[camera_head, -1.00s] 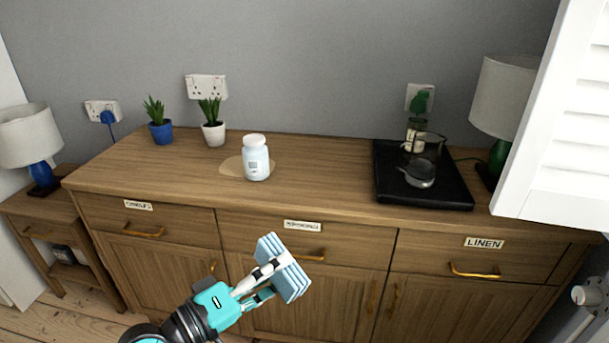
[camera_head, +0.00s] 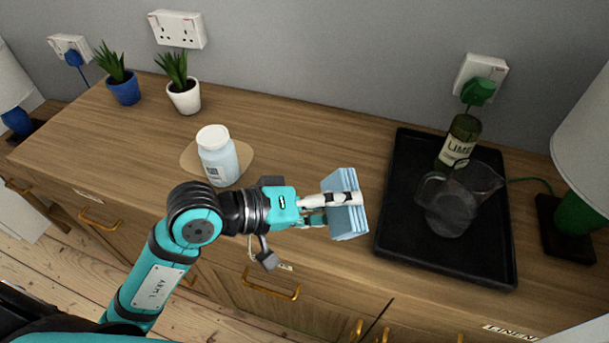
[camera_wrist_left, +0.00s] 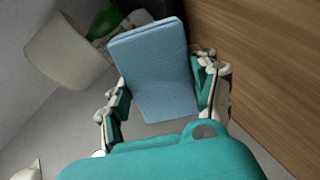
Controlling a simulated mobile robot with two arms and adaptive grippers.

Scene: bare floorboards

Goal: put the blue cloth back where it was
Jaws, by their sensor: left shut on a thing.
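The folded blue cloth (camera_head: 347,206) is held in my left gripper (camera_head: 332,208), which is shut on it. They are over the front part of the sideboard top, left of the black tray. In the left wrist view the cloth (camera_wrist_left: 157,70) stands between the two fingers of the gripper (camera_wrist_left: 160,92). The LINEN drawer label (camera_head: 510,330) shows at the lower right; the drawer front is mostly cut off by the frame. My right gripper is in neither view.
A white jar (camera_head: 218,158) stands on a round mat (camera_head: 243,158) behind my left arm. Two potted plants stand at the back left. A lamp (camera_head: 590,150) is at the right.

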